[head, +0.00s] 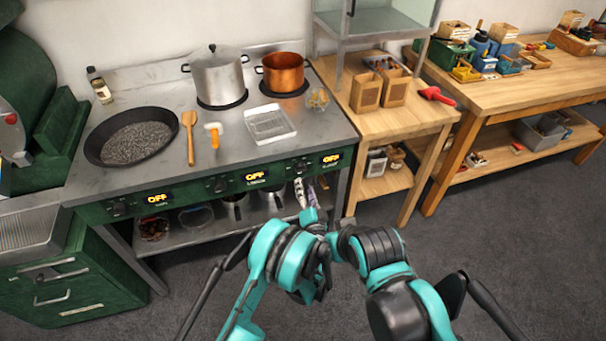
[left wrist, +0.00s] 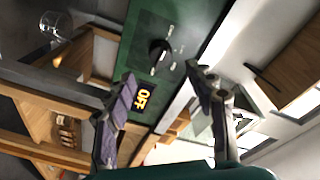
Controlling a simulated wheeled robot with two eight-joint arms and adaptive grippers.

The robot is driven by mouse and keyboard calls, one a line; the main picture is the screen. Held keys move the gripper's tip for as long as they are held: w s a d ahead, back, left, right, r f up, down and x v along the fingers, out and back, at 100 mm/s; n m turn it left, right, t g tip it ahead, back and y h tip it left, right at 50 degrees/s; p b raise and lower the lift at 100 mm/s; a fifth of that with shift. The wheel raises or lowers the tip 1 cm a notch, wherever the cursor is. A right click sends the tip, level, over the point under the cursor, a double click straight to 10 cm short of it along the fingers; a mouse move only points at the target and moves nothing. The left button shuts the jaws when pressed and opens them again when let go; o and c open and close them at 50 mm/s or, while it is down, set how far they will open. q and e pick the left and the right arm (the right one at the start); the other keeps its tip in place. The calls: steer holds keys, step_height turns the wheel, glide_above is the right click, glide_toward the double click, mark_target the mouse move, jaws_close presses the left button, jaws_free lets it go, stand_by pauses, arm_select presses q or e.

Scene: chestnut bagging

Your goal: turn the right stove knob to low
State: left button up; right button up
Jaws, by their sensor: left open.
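The right stove knob (head: 303,167) is black and sits on the green front panel of the stove. The display beside it (head: 331,159) reads OFF. In the left wrist view the knob (left wrist: 160,56) shows just past and between the fingertips, with the lit OFF display (left wrist: 143,97) nearer the left finger. My left gripper (head: 311,188) is open and empty, just in front of and below the knob. The fingers look apart from the knob. My right arm shows at the lower right of the head view, but its gripper is not visible.
The stove top holds a black pan (head: 130,136), a silver pot (head: 217,76) and a copper pot (head: 283,73). The middle knob (head: 221,186) and left knob (head: 119,208) share the panel. A wooden table (head: 400,120) stands to the right. The floor in front is clear.

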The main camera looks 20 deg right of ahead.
mark_target(301, 169)
arm_select(q)
steer(key=shift+w+r+p, duration=0.1)
steer(key=shift+w+p, duration=0.25)
steer(key=shift+w, duration=0.9)
steer(key=w, duration=0.1)
steer(key=w+b, duration=0.1)
steer(key=w, duration=0.3)
steer(key=shift+d+b, duration=0.3)
steer(key=shift+b, duration=0.1)
steer(key=c, duration=1.2)
